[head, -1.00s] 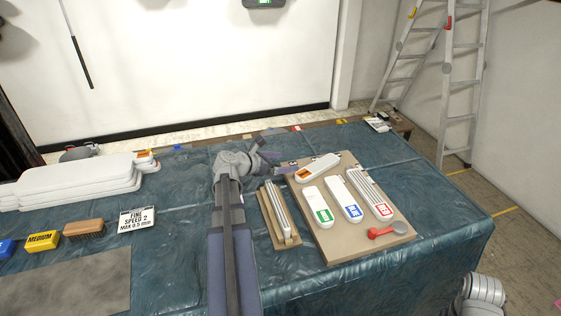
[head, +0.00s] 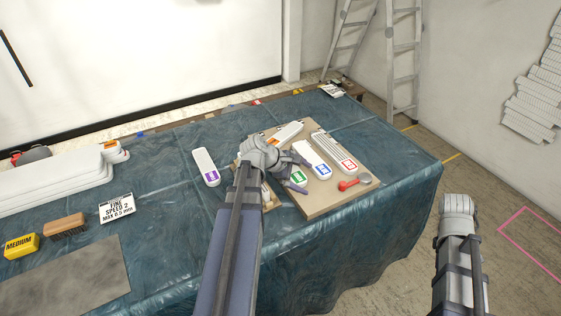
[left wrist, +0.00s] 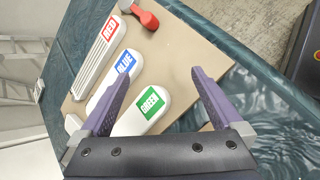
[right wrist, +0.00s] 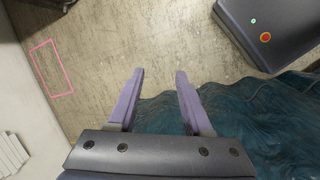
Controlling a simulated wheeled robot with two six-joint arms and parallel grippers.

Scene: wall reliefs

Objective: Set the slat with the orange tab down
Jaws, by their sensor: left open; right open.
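The white slat with the orange tab (head: 289,132) lies flat at the far left of the tan board (head: 322,207). My left gripper (head: 301,173) is open and empty over the green-tab slat (head: 298,180), in front of the orange-tab slat and apart from it. In the left wrist view my open left jaws (left wrist: 158,84) straddle the end of the green-tab slat (left wrist: 150,104); whether they touch it I cannot tell. The orange-tab slat is not seen there. My right gripper (right wrist: 159,73) is open and empty beyond the table edge, above floor and cloth.
Blue-tab (head: 314,158) and red-tab (head: 338,153) slats and a red scoop (head: 348,185) share the board. A purple-tab slat (head: 206,165) lies on the cloth (head: 170,225) to the left. My arm mostly hides a wooden holder. Cloth right of the board is clear.

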